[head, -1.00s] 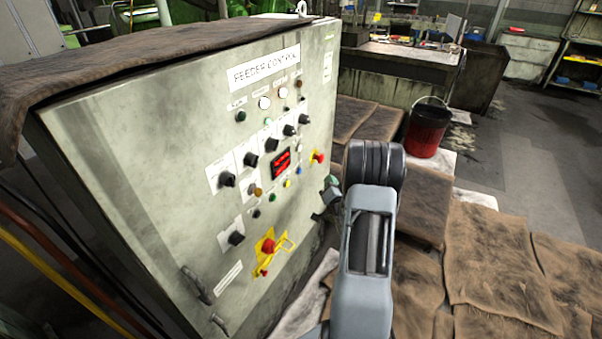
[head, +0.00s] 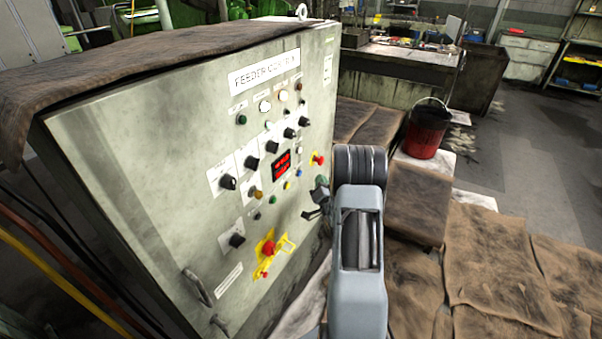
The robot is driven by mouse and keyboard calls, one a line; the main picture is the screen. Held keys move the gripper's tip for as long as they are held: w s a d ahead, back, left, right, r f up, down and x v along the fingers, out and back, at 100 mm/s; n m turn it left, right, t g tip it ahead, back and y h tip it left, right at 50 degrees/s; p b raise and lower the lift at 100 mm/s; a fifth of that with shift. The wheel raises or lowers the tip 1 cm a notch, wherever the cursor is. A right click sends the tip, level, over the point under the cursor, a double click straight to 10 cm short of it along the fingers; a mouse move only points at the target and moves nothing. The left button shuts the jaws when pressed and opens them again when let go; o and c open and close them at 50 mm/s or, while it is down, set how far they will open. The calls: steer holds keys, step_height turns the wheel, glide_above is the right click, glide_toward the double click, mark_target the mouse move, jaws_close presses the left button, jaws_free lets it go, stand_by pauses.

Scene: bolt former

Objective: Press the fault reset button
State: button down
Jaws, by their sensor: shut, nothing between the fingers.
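The grey cabinet (head: 150,165) labelled as a feeder control stands at the left with its front panel facing my arm. On the panel sit several small buttons, among them a blue one (head: 298,172), a yellow one (head: 287,185) and a green one (head: 272,199), below a red digital display (head: 282,164). The labels are too small to read, so I cannot tell which button is the fault reset. My gripper (head: 308,213) is shut and empty, in front of the panel, to the lower right of these buttons. Part of it is hidden behind my arm.
A red bucket (head: 427,132) and brown cloth-covered blocks (head: 418,203) stand to the right.

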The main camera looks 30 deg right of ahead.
steer(key=shift+w+a+b, duration=0.2)
steer(key=shift+w+a, duration=0.15)
steer(key=shift+w, duration=0.3)
steer(key=shift+w+a+b, duration=0.2)
steer(key=shift+w+a, duration=0.15)
steer(key=shift+w, duration=0.3)
steer(key=shift+w+a+b, duration=0.2)
steer(key=shift+w+a, duration=0.15)
steer(key=shift+w, duration=0.3)
steer(key=shift+w+a+b, duration=0.4)
steer(key=shift+w+b, duration=0.3)
steer(key=shift+b, duration=0.2)
stand_by(1.6)
steer(key=shift+s, duration=0.15)
steer(key=shift+s+d+b, duration=0.35)
steer(key=shift+s+d, duration=0.05)
steer(key=shift+s, duration=0.2)
steer(key=shift+s+d+b, duration=0.2)
steer(key=shift+s+d, duration=0.2)
steer(key=shift+s, duration=0.35)
steer(key=shift+s+d+b, duration=0.2)
steer(key=shift+s+d, duration=0.2)
steer(key=shift+s, duration=0.35)
steer(key=shift+s+d+b, duration=0.2)
steer(key=shift+s+d, duration=0.2)
steer(key=shift+s, duration=0.35)
